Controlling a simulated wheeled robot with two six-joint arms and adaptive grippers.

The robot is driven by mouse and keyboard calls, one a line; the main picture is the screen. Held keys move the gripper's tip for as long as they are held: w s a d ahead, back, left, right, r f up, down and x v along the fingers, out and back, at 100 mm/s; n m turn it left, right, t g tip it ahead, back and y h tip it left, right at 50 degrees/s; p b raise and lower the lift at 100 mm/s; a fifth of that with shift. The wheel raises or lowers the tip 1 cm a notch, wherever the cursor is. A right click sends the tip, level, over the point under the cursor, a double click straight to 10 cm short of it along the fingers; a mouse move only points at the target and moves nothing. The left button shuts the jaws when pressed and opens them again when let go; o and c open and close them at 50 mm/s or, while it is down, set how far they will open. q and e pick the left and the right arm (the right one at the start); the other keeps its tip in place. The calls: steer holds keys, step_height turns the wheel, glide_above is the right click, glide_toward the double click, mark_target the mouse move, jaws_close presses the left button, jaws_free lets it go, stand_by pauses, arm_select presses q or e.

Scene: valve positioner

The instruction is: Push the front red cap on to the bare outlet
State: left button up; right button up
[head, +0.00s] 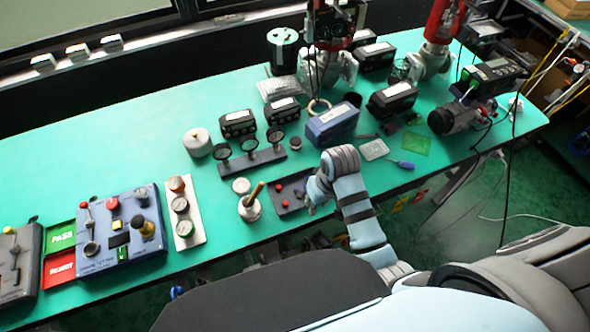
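Two small red caps sit in a dark tray (291,208) near the table's front edge. The front red cap (285,203) is nearer to me, and the other red cap (279,188) lies just behind it. My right gripper (314,200) is low at the tray's right side, just right of the caps. Its fingers are small and partly hidden by my wrist, so their opening and any contact cannot be made out. A blue box-shaped device (332,123) stands behind the tray. I cannot make out a bare outlet. My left gripper is not in view.
Left of the tray stand a metal pot with a wooden handle (250,208) and a white round lid (241,186). A blue screwdriver (403,165) lies right of my arm. The table's left back is clear.

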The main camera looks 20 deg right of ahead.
steer(key=y, duration=0.1)
glide_toward(286, 202)
steer(key=shift+n+g, duration=0.4)
steer(key=f+b, duration=0.1)
steer(key=f, duration=0.2)
steer(key=a+f+b, duration=0.1)
steer(key=f, duration=0.2)
steer(key=w+f+b, duration=0.1)
steer(key=f, duration=0.1)
steer(key=shift+w+a+f+b, duration=0.1)
steer(key=shift+a+f+b, duration=0.2)
steer(key=shift+f+b, duration=0.1)
steer(key=shift+r, duration=0.1)
steer(key=shift+c, duration=0.6)
jaws_close()
